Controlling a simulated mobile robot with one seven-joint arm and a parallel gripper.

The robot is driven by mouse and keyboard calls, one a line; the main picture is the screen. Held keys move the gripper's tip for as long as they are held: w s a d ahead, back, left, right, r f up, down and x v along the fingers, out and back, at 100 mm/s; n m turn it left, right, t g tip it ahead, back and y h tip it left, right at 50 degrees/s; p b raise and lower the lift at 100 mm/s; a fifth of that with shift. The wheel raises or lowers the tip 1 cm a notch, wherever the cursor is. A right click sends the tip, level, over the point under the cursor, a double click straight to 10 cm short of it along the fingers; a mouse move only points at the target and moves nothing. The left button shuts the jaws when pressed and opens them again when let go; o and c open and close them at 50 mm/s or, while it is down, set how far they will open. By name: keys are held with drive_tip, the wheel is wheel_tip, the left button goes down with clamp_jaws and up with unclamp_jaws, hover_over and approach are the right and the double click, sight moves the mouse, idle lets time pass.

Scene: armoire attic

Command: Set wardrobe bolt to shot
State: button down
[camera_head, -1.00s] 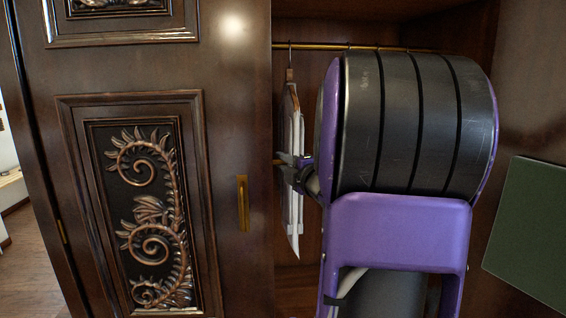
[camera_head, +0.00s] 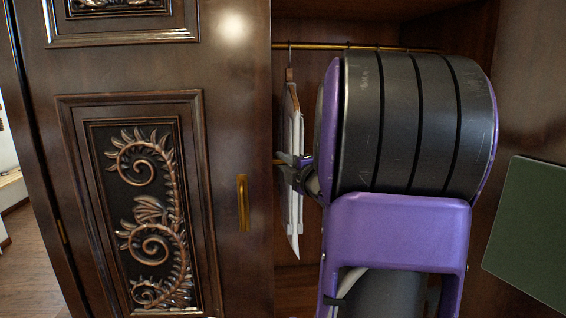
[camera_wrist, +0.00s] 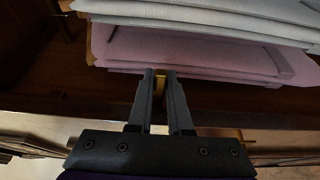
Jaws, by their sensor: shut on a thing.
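The wardrobe bolt shows as a small brass piece (camera_wrist: 160,82) between my fingertips in the wrist view. In the head view a bit of brass (camera_head: 277,162) shows at the inner edge of the closed left door (camera_head: 240,120), just left of my fingers. My gripper (camera_wrist: 160,78) is shut on this brass piece, and the fingers are slightly apart around it. In the head view my gripper (camera_head: 285,160) is small and partly hidden by my own arm. The rest of the bolt is hidden, and I cannot tell its position.
Hanging clothes (camera_head: 294,180) are close beside my gripper, with pale and pink folded cloth (camera_wrist: 190,50) near the fingertips in the wrist view. A brass rail (camera_head: 310,47) runs above. A brass handle (camera_head: 243,203) is on the left door's face. A green panel (camera_head: 530,230) is at right.

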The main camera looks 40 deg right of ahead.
drive_tip(key=shift+r, duration=0.15)
drive_tip(key=shift+r+p, duration=0.85)
drive_tip(key=shift+r, duration=1.05)
drive_tip(key=c, duration=0.8)
unclamp_jaws()
drive_tip(key=shift+c, duration=0.2)
drive_tip(key=shift+f, duration=0.15)
drive_tip(key=shift+s, duration=0.1)
